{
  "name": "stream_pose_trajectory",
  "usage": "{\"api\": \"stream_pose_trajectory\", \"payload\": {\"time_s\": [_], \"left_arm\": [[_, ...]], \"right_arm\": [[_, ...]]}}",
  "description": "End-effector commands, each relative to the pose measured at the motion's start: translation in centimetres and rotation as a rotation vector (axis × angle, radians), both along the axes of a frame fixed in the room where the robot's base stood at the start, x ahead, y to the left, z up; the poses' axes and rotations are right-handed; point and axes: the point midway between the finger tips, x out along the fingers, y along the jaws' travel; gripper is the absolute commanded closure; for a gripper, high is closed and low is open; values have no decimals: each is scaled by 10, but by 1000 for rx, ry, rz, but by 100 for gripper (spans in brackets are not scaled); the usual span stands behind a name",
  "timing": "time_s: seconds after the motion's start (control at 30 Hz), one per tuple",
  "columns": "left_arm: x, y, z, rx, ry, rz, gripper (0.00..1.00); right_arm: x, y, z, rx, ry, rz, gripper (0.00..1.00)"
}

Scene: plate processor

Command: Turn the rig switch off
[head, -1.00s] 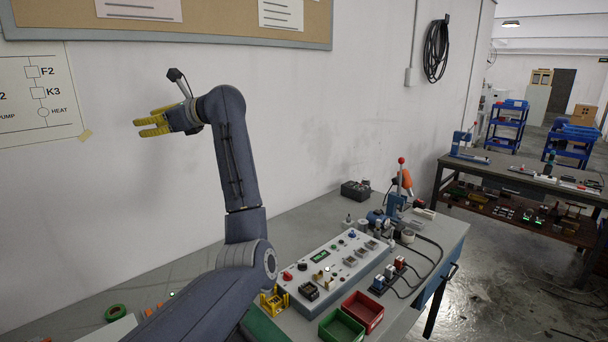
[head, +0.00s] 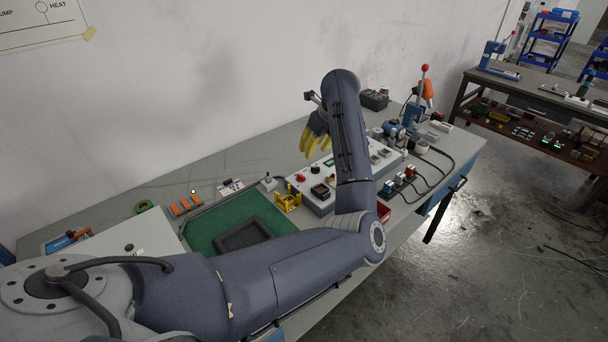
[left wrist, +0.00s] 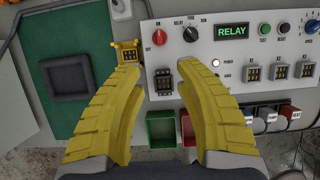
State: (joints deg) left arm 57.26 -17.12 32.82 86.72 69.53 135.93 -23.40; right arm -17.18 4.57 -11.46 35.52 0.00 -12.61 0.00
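A light grey control panel (head: 360,163) lies on the bench, and it also shows in the left wrist view (left wrist: 232,58). A red knob (left wrist: 159,38) is at its upper left in that view; its small lettering is hard to read. A black selector knob (left wrist: 190,34) sits right of it, near RELAY, FUSE and RUN labels. In the head view the red knob (head: 301,178) is below my left gripper (head: 313,150). That gripper is open and empty, with yellow fingers (left wrist: 158,66) spread above the panel's left part. The right gripper is out of view.
A green display (left wrist: 233,31) reads RELAY. A yellow holder (left wrist: 128,52) stands left of the panel. Green (left wrist: 160,128) and red (left wrist: 188,128) bins sit in front. A green mat (head: 205,225) with a dark tray lies left. A press (head: 416,105) stands at the back right.

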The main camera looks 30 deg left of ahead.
Motion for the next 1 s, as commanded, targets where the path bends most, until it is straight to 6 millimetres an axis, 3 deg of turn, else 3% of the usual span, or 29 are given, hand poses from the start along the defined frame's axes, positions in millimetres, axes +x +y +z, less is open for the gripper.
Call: {"api": "stream_pose_trajectory", "payload": {"time_s": [0.6,1.0], "left_arm": [[12,41,-101,5,5,0,66],[17,57,-141,4,3,2,66]], "right_arm": [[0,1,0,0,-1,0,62],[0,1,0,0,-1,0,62]]}}
